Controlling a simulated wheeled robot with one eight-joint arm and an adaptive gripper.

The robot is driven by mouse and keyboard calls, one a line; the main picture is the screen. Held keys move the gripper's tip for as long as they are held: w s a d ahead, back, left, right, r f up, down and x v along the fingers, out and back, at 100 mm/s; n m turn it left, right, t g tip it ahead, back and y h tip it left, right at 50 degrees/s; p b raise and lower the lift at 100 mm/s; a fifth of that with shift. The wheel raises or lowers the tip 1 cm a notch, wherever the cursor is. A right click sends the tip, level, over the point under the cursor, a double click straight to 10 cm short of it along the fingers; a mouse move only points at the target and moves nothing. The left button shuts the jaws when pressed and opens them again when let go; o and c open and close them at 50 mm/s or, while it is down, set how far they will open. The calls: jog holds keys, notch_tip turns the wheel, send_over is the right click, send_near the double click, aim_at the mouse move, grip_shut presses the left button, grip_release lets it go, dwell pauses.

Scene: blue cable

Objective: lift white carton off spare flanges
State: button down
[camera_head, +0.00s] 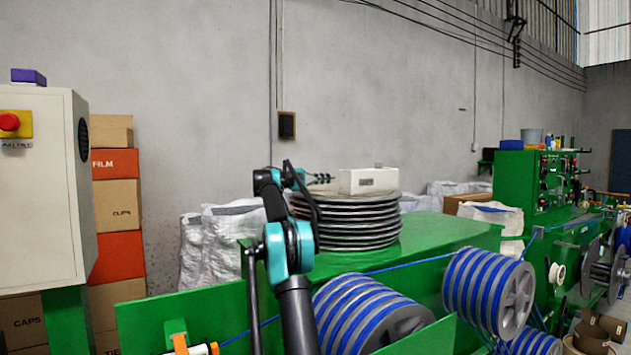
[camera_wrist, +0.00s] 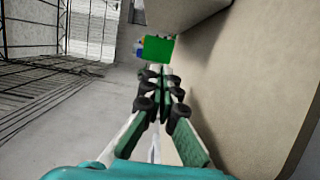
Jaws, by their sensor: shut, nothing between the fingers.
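The white carton (camera_head: 362,182) lies on top of the stack of spare flanges (camera_head: 358,228), large grey discs piled flat on the green machine. A small grey label shows on its front face. My gripper (camera_head: 328,178) is just left of the carton, at about its height in the picture. Whether it touches the carton is not clear. In the wrist view my gripper (camera_wrist: 160,82) has its fingers together, with nothing seen between them. My arm hides part of the left side of the flange stack.
Blue-wound reels (camera_head: 490,290) and a blue cable (camera_head: 415,263) run along the machine's front. White sacks (camera_head: 232,230) stand behind it. A control cabinet (camera_head: 45,190) and stacked boxes (camera_head: 115,210) are at left. A large beige surface (camera_wrist: 245,70) fills the wrist view's right side.

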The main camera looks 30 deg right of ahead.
aim_at(368, 180)
jog(key=d, duration=0.2)
jog(key=s+d, duration=0.1)
jog(key=d, duration=0.5)
jog(key=shift+s+d, duration=0.45)
jog(key=shift+s, duration=0.05)
jog(key=shift+s+a, duration=0.1)
jog(key=shift+s, duration=1.6)
jog(key=shift+s, duration=0.1)
jog(key=s, duration=0.5)
jog(key=s+d, duration=0.1)
jog(key=s, duration=0.1)
jog(key=shift+s, duration=0.35)
